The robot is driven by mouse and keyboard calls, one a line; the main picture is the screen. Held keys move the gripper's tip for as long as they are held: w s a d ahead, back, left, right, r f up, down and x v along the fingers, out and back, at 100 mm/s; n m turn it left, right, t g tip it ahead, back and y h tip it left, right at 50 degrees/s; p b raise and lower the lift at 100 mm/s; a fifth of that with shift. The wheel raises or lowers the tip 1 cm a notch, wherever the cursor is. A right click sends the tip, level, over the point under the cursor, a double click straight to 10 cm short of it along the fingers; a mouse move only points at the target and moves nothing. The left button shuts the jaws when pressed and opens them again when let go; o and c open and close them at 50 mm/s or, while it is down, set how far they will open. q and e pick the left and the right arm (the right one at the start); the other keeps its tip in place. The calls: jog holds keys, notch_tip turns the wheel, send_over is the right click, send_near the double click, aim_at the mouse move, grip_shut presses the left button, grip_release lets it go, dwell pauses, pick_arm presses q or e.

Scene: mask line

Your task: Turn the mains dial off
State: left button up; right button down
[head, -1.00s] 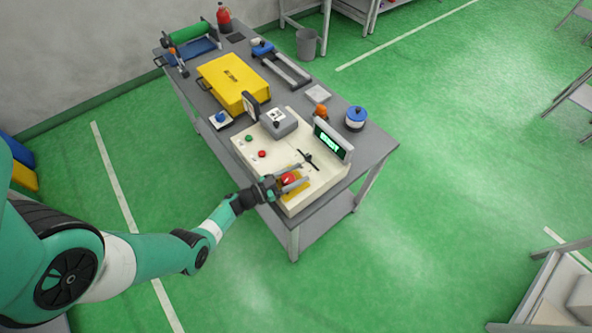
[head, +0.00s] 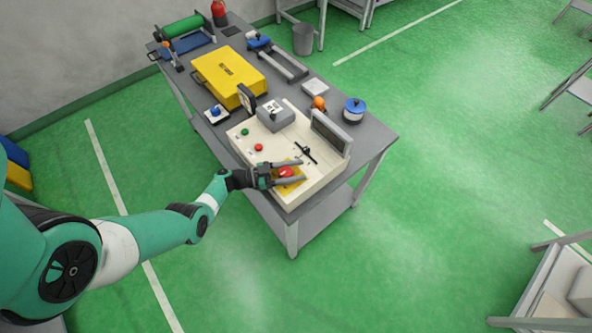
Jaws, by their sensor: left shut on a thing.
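The mains dial (head: 286,172) is a red knob on a yellow plate near the front corner of a cream machine panel (head: 296,198). My left gripper (head: 302,171) reaches in from the left, with one finger on each side of the red dial, and is shut on it. The fingers hide part of the dial and plate, and its exact pointing direction is too small to tell. The panel's display (head: 330,132) is dark. My right gripper is not in view.
A green button (head: 244,132), a red button (head: 258,147) and a black lever (head: 306,152) are on the same panel. Behind it are a grey box (head: 275,117) and a yellow case (head: 228,77). A blue-lidded jar (head: 354,110) stands at the right edge.

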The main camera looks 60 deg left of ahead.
pick_arm(q)
jog(key=shift+f, duration=0.2)
dwell(0.6)
jog(key=o, duration=1.4)
jog(key=shift+s+r, duration=0.1)
jog(key=v, duration=1.1)
jog(key=shift+s+a, duration=0.15)
jog(key=shift+s, duration=0.15)
